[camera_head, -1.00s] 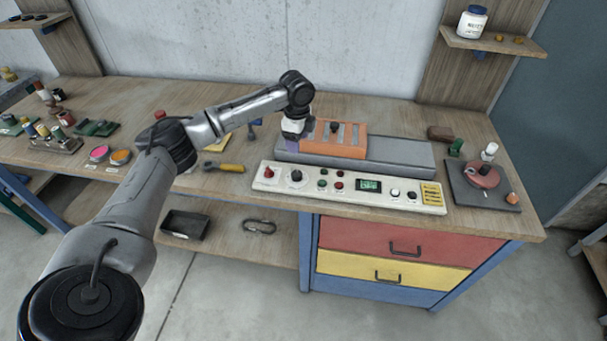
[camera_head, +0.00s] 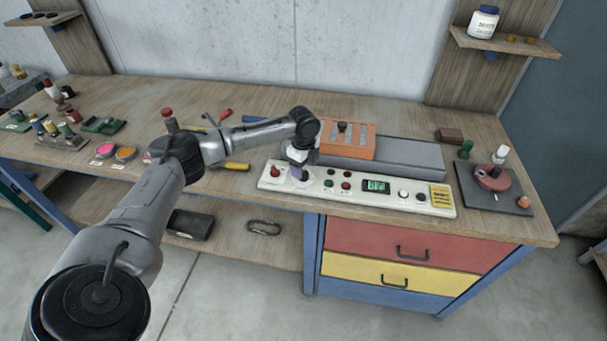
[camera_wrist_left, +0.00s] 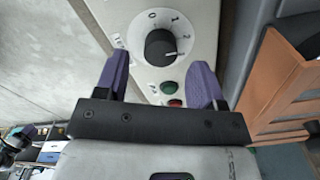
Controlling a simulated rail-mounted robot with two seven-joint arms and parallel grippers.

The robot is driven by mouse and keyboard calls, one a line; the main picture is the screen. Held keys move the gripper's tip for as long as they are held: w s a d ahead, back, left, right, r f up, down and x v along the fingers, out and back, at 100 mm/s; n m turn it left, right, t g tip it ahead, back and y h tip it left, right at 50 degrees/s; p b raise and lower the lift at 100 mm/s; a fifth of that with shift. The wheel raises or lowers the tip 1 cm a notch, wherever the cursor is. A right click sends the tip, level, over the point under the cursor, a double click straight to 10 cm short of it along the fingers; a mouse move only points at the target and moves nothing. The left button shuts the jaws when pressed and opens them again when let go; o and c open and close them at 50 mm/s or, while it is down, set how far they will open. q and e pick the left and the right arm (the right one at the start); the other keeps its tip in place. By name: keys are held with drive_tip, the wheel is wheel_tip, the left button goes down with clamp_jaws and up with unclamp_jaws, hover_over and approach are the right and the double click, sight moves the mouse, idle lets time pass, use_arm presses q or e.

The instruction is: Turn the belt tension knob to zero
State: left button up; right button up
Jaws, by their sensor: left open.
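The control panel (camera_head: 330,184) is a long cream strip along the front of the bench, with knobs, buttons and a green display. In the left wrist view, a black round knob (camera_wrist_left: 160,47) sits on a white dial with printed numbers, 0 at the top. A pale mark on the knob points right, away from the 0. My left gripper (camera_head: 298,172) is over the panel's left part and largely hides this knob in the head view. Its purple fingers (camera_wrist_left: 160,65) are open, one on each side below the knob, and hold nothing.
A red knob (camera_head: 275,171) stands close left of the gripper. Green and red buttons (camera_wrist_left: 170,88) lie beside the dial. Behind the panel is a grey belt unit (camera_head: 405,156) with an orange block (camera_head: 350,141). A yellow-handled tool (camera_head: 236,166) lies to the left.

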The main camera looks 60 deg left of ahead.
use_arm(q)
drive_tip(key=shift+f, duration=1.5)
